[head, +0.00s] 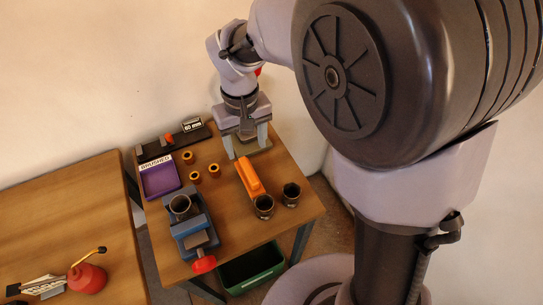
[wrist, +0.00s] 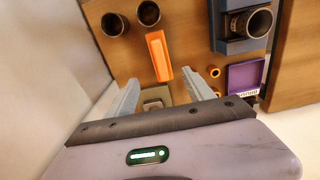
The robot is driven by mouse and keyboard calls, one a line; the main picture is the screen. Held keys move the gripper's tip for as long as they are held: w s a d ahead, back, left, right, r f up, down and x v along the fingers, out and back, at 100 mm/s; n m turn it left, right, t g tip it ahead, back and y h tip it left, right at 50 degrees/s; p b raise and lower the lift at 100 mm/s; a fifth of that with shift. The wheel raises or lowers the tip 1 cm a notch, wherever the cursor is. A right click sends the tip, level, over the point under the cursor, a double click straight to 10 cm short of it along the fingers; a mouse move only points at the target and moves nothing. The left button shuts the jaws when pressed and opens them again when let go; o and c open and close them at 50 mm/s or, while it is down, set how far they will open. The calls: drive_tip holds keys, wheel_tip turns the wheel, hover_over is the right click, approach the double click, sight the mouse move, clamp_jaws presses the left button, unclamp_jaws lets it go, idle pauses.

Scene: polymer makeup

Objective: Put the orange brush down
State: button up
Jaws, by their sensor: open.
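The orange brush (head: 249,176) lies on the wooden table, its near end close to a dark cup. In the wrist view the orange brush (wrist: 158,54) lies flat ahead of the fingers, apart from them. My gripper (head: 246,139) is over the far right part of the table, behind the brush. My gripper also shows in the wrist view (wrist: 168,88), its two fingers spread wide with nothing held between them. A small grey block (wrist: 153,104) shows between the fingers; I cannot tell exactly what it is.
Two dark cups (head: 264,205) (head: 291,193) stand by the brush. A blue vise (head: 192,225) holds a cup. A purple tray (head: 160,180), several small orange-and-black pieces (head: 214,170) and a dark rack (head: 172,142) occupy the left. A green bin (head: 252,268) stands below the table.

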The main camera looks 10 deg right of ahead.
drive_tip(key=s+d+r+m+t+y, duration=0.1)
drive_tip(key=s+d+r+m+t, duration=0.1)
drive_tip(key=s, duration=0.6)
drive_tip(key=s+d+r+m+t+y, duration=0.1)
drive_tip(key=s+d+r+m+t, duration=0.2)
drive_tip(key=s+d+r+m, duration=0.2)
drive_tip(key=s+d+r, duration=0.1)
drive_tip(key=s+r, duration=0.2)
drive_tip(key=r, duration=0.1)
drive_tip(key=shift+s+t, duration=0.3)
drive_tip(key=shift+s, duration=0.1)
drive_tip(key=shift+d, duration=0.1)
